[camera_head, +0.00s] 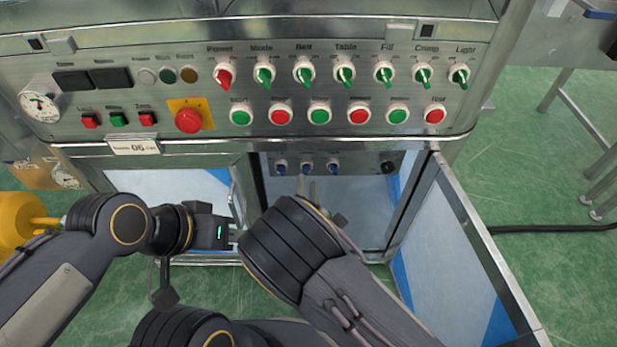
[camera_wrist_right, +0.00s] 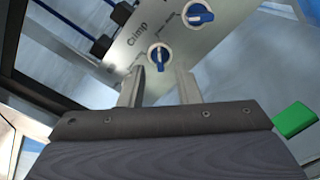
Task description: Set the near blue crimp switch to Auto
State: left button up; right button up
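A small panel inside the open cabinet carries blue switches in a row. One blue switch (camera_head: 306,167) sits just beyond my right gripper (camera_head: 307,186). In the right wrist view, a blue switch (camera_wrist_right: 159,58) lies beyond and between the tips of my right gripper (camera_wrist_right: 160,76), near the printed word "Crimp". The fingers are apart with nothing between them; I cannot tell whether they touch the switch. A second blue switch (camera_wrist_right: 199,14) is farther up the panel. The switch position labels are too small to read. My left gripper (camera_head: 226,233) is by the cabinet's left door, its fingertips unclear.
The main panel above has a red Power knob (camera_head: 224,77), several green knobs, push buttons and an emergency stop (camera_head: 188,120). The right cabinet door (camera_head: 455,255) stands open beside my right arm. Black knobs (camera_wrist_right: 101,46) show at the left of the wrist view.

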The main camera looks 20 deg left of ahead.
aim_at(307, 173)
jog(key=shift+x, duration=1.5)
grip_shut()
